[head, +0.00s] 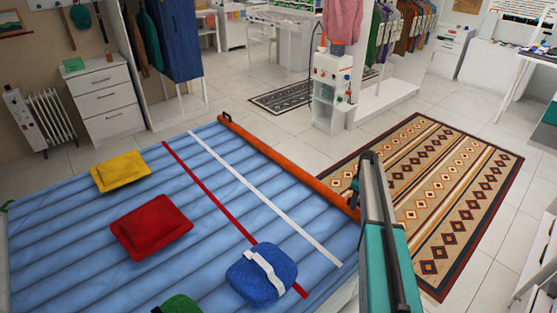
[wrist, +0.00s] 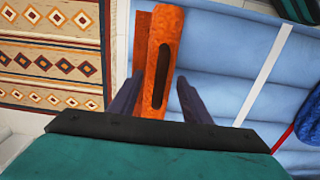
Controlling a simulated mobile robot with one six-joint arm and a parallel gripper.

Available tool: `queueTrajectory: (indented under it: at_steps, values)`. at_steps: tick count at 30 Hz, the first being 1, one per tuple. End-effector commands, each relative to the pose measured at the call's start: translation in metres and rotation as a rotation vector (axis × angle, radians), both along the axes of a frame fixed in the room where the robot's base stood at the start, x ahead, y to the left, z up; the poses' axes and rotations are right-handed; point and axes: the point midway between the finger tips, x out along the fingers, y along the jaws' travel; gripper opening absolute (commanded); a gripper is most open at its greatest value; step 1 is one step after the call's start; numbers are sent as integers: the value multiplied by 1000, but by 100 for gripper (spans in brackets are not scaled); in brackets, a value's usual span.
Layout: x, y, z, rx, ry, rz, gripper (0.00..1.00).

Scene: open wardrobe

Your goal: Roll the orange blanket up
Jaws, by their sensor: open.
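The orange blanket (head: 290,168) shows as a long narrow roll along the far right edge of the blue ribbed bed. A dark loop sits at its far end. In the wrist view the near end of the orange blanket (wrist: 165,35) has a dark slot or loop, with a narrow orange strip to its left. My gripper (wrist: 155,88) is open, with one finger on each side of this end in the picture. I cannot tell whether the fingers touch it. In the head view my gripper (head: 354,198) is at the near end of the roll, partly hidden by my arm.
On the bed (head: 60,240) lie a yellow cushion (head: 120,171), a red cushion (head: 151,227), a blue cushion (head: 262,275) and a green item (head: 181,304). Red and white stripes cross the bed. A patterned rug (head: 440,190) lies on the floor to the right.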

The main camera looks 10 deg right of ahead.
Motion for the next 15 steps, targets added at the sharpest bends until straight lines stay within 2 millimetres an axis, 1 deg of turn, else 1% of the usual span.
queueTrajectory:
  at_steps: [1,15]
  values:
    - [0,0,5,0,0,0,44]
    - [0,0,35,0,0,0,44]
